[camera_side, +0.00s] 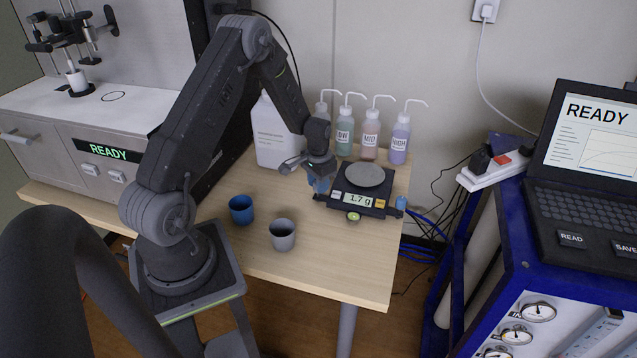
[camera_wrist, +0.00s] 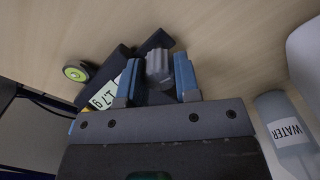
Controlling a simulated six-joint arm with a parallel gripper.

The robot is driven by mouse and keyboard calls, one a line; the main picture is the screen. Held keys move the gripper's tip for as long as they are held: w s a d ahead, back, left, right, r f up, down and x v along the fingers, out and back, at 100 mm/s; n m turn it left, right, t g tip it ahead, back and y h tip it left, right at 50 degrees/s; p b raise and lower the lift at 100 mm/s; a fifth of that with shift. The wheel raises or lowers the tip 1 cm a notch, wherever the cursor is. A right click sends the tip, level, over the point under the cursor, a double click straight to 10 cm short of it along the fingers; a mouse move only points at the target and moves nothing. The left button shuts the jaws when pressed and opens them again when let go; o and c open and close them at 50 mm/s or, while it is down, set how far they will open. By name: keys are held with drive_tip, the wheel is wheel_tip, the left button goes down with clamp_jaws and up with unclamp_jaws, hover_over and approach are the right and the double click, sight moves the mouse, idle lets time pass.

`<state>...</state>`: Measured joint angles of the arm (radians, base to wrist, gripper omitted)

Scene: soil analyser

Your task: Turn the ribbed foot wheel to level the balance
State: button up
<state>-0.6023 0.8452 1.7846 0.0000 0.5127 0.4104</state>
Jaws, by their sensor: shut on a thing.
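The black balance (camera_side: 345,207) stands on the wooden table with a round grey pan (camera_side: 366,175) on top, and its display (camera_side: 357,200) reads 1.7 g. In the wrist view, the grey ribbed foot wheel (camera_wrist: 157,64) sits at the balance's edge between the two blue fingers of my gripper (camera_wrist: 158,78). My gripper is shut on the wheel. In the side view my gripper (camera_side: 319,184) is low at the balance's left side and hides the wheel. A round green level (camera_wrist: 75,72) shows at the balance's front; its bubble is too small to read.
A blue cup (camera_side: 241,210) and a grey cup (camera_side: 283,235) stand left of the balance. Several wash bottles (camera_side: 370,136) and a large white jug (camera_side: 275,135) stand behind. The front right of the table is clear.

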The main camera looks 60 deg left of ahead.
drive_tip(key=n, duration=0.4)
drive_tip(key=shift+w+n, duration=0.1)
drive_tip(key=shift+n, duration=0.2)
drive_tip(key=n, duration=0.4)
drive_tip(key=shift+a, duration=0.1)
drive_tip(key=shift+n, duration=0.3)
drive_tip(key=o, duration=0.9)
drive_tip(key=shift+o, duration=0.2)
drive_tip(key=shift+r, duration=0.1)
wheel_tip(320, 180, up, 14)
